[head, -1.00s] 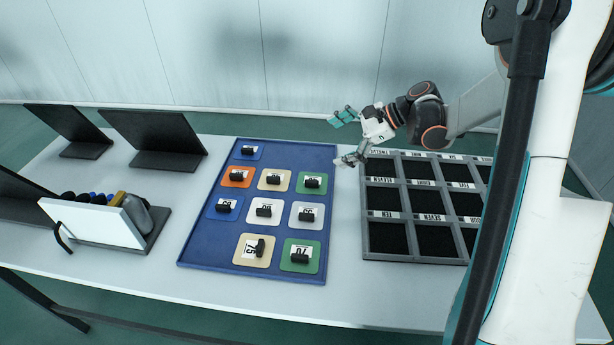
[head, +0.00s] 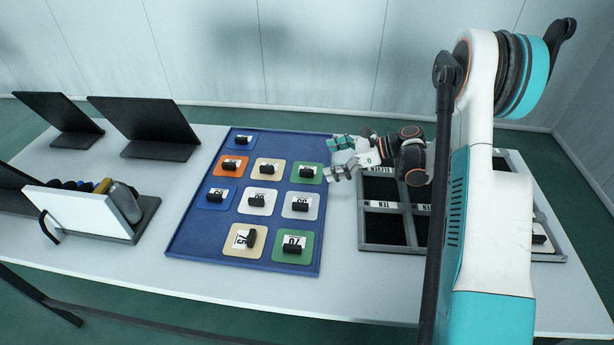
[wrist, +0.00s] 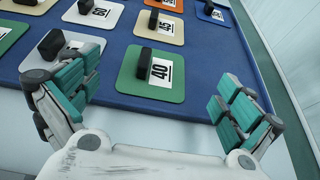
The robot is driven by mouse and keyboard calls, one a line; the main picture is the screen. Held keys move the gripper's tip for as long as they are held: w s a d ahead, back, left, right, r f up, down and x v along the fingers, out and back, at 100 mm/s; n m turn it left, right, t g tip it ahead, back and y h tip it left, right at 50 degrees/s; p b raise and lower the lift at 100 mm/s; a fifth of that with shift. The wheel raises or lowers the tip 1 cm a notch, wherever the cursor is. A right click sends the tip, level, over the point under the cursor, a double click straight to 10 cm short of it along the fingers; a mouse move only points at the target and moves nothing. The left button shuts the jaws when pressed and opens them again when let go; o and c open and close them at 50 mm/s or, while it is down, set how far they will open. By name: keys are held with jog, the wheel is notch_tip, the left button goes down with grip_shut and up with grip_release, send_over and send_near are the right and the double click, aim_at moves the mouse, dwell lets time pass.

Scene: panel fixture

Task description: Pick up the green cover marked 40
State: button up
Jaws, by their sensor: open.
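The green cover marked 40 (wrist: 130,78) lies flat on the blue tray, near its edge, in the wrist view. It has a black upright handle (wrist: 144,62) and a white label reading 40. In the head view the same green cover (head: 306,180) is at the right edge of the tray. My gripper (wrist: 155,92) is open and empty, its teal fingers spread on either side of the cover and nearer the camera. In the head view my gripper (head: 336,158) is just right of the cover, apart from its handle.
The blue tray (head: 190,235) holds several other covers, including a green one marked 70 (head: 293,256). A grey compartment rack (head: 395,247) stands close on the right, partly hidden by my arm. Black angled panels (head: 145,118) and a white-fronted holder (head: 78,212) are on the left.

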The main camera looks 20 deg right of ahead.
aim_at(310, 166)
jog(key=shift+w+a+f, duration=0.2)
jog(key=shift+a+f, duration=0.1)
jog(key=shift+a, duration=0.25)
jog(key=b+x, duration=0.1)
jog(key=x, duration=0.1)
jog(key=b+x, duration=0.1)
jog(key=x, duration=0.1)
jog(key=shift+s+a+f+b, duration=0.1)
jog(key=shift+a+f+b, duration=0.1)
jog(key=shift+f+b, duration=0.2)
jog(key=shift+w+a, duration=0.2)
jog(key=shift+a, duration=0.15)
jog(key=shift+c, duration=0.6)
jog(key=shift+s, duration=0.1)
grip_shut()
